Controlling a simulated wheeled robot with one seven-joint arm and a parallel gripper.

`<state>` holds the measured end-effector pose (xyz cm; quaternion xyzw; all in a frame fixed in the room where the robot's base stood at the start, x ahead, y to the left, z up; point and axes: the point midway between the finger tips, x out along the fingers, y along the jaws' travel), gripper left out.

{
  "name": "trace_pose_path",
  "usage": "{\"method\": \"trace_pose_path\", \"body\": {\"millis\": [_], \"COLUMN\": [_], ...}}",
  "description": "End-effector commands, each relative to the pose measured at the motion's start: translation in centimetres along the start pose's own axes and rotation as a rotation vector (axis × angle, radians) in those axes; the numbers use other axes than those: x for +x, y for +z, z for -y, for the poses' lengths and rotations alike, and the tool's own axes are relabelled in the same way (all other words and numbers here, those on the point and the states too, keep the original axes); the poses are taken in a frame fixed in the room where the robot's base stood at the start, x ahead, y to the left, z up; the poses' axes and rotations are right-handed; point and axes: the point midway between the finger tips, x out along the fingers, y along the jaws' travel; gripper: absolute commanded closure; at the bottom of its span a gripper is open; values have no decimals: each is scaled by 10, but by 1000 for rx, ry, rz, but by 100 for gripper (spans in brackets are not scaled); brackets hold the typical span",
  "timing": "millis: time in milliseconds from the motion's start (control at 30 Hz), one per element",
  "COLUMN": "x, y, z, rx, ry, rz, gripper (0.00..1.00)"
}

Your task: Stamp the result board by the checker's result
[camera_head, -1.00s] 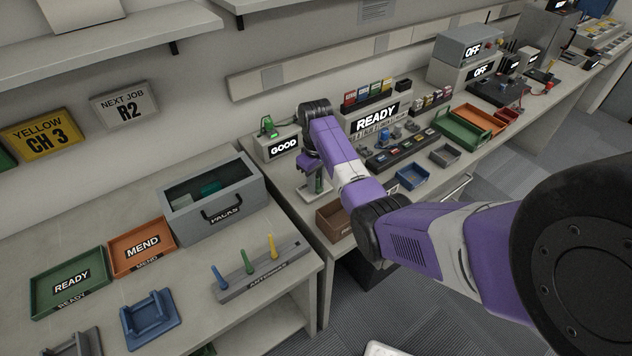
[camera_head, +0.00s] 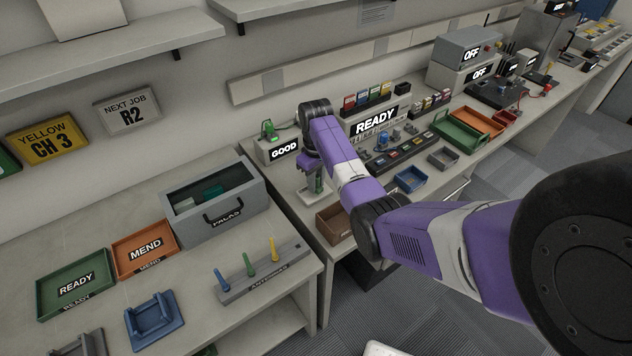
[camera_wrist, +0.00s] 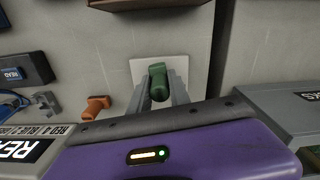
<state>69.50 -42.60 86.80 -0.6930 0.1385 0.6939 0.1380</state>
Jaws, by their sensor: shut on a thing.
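The checker box (camera_head: 277,150) on the back bench reads GOOD, with a small green item (camera_head: 268,130) on top. My gripper (camera_head: 316,185) is below it on the bench, pointing down. In the wrist view my gripper (camera_wrist: 160,90) is shut on a green stamp (camera_wrist: 158,80), its fingers on both sides of the handle. A pale square plate (camera_wrist: 143,68) lies under or just behind the stamp; I cannot tell whether they touch. An orange stamp-like piece (camera_wrist: 97,106) is to the left. I cannot identify the result board for certain.
A brown tray (camera_head: 331,226) is at the bench's front edge, close to my gripper. A READY display (camera_head: 375,121) stands right of the checker. The left bench holds a grey lidded case (camera_head: 213,200), an antenna rack (camera_head: 262,275), and READY (camera_head: 75,284) and MEND (camera_head: 145,249) trays.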

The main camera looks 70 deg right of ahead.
Motion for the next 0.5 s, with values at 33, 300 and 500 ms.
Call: {"method": "trace_pose_path", "body": {"millis": [33,300,500], "x": [-8,-28,-40], "y": [0,0,-1], "z": [0,0,0], "rx": [0,0,0], "ry": [0,0,1], "rz": [-1,-2,-3], "gripper": [100,100,100]}}
